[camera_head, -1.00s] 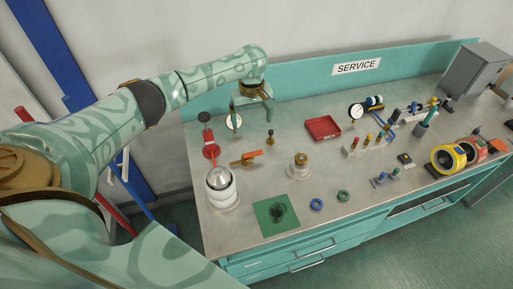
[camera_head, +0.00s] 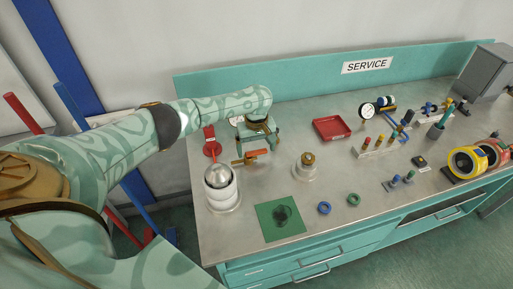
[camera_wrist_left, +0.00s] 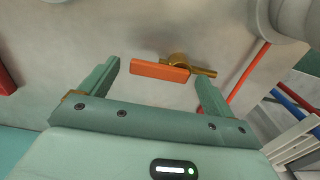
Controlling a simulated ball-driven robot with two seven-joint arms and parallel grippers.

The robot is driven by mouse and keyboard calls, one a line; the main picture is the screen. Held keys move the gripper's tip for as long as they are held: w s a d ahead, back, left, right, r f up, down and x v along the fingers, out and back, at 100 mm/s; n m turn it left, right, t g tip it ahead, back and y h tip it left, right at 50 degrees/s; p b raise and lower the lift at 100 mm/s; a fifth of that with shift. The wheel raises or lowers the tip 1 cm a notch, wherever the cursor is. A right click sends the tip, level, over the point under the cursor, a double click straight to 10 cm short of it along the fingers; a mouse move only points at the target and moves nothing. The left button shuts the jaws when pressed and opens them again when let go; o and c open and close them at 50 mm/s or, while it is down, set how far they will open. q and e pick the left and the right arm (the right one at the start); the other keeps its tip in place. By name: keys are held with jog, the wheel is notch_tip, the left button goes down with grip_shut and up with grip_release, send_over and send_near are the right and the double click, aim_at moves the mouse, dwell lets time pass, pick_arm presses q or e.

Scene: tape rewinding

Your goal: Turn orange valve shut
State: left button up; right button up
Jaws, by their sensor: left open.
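The orange valve handle (camera_head: 256,153) lies roughly level on its brass fitting (camera_head: 237,163) near the left end of the bench. My left gripper (camera_head: 259,147) points down just above and behind it, open and empty. In the left wrist view the orange handle (camera_wrist_left: 160,71) appears between the two spread fingers, with the brass valve body (camera_wrist_left: 179,60) and pipe end beyond. No contact shows; the exact gap in height is hard to tell. My right gripper is out of view.
A brass-topped fitting (camera_head: 306,166) stands to the right. A green mat (camera_head: 280,219) lies in front; a red tray (camera_head: 331,128) sits behind right.

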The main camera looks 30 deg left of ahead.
pick_arm(q)
jog(key=c, duration=1)
jog(key=shift+d+r+p, duration=0.1)
jog(key=shift+p, duration=0.35)
jog(key=m+p, duration=0.1)
jog(key=p, duration=0.1)
jog(key=m+p, duration=0.2)
jog(key=p, duration=0.1)
jog(key=shift+s+d+r+p, duration=0.15)
jog(key=shift+s+d+p, duration=0.15)
jog(key=shift+s+p, duration=0.1)
jog(key=shift+m, duration=0.6)
jog(key=m, duration=0.1)
jog(key=m+p, duration=0.1)
jog(key=shift+s+d+f+m, duration=0.1)
jog(key=shift+s+f+m, duration=0.1)
jog(key=shift+s+m, duration=0.2)
jog(key=m+p, duration=0.1)
jog(key=m, duration=0.1)
jog(key=s+m+p, duration=0.1)
jog(key=m, duration=0.5)
jog(key=shift+s+p, duration=0.35)
jog(key=shift+p, duration=0.05)
jog(key=shift+s+a+m+p, duration=0.15)
jog(key=shift+m, duration=0.6)
jog(key=shift+s+a+m+p, duration=0.15)
jog(key=shift+m, duration=0.6)
